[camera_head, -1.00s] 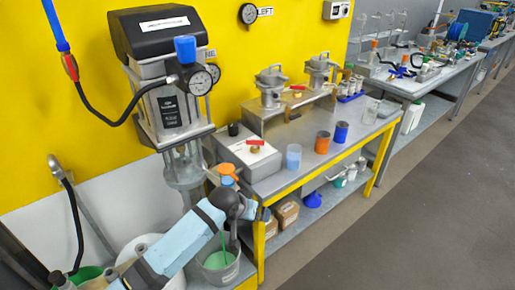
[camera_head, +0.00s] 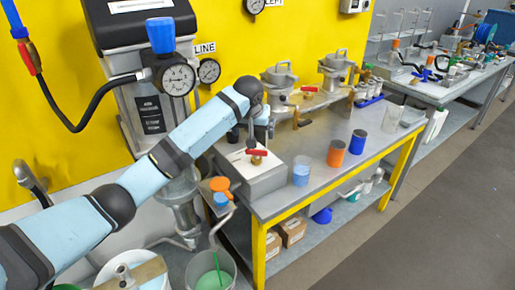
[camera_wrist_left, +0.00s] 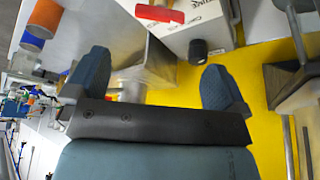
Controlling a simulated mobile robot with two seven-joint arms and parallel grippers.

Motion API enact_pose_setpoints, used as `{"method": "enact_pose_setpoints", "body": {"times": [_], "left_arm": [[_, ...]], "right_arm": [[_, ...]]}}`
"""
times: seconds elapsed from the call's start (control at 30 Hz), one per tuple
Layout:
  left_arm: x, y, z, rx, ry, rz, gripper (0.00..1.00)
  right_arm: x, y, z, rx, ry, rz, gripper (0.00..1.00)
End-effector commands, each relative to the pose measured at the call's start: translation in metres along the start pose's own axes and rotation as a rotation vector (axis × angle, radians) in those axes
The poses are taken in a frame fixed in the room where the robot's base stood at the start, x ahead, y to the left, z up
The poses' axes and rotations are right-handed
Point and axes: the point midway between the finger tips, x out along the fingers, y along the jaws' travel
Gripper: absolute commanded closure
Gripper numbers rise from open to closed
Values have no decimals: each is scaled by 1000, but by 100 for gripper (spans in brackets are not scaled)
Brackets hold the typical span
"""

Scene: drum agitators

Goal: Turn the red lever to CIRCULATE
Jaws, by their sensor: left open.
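My left gripper (camera_head: 249,136) is over the box, just behind the lever in the head view, partly hidden by my wrist. In the left wrist view its two blue fingers (camera_wrist_left: 156,83) are wide apart with nothing between them. The lever is beyond the fingers, apart from them. My right gripper is not in view.
A black knob (camera_wrist_left: 198,49) sticks out of the box near one finger. A blue-white cup (camera_head: 301,171), an orange cup (camera_head: 336,153) and a blue cup (camera_head: 357,141) stand to the right. Metal pots (camera_head: 279,85) stand behind. A pressure gauge (camera_head: 178,80) hangs at left.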

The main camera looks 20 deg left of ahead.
Motion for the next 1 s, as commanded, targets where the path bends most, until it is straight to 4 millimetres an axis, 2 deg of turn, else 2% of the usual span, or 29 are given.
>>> {"method": "enact_pose_setpoints", "body": {"times": [0.1,0.3,0.5,0.7,0.97,1.0], "left_arm": [[28,0,2,0,-4,-2,0],[70,0,1,0,-3,-1,0],[99,0,0,1,0,-1,0],[110,0,0,1,1,1,0],[111,0,0,1,1,1,0],[111,0,0,1,1,1,9]], "right_arm": [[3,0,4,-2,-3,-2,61],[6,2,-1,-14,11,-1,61],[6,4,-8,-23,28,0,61],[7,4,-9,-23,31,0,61],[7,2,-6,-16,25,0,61],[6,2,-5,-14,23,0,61]]}}
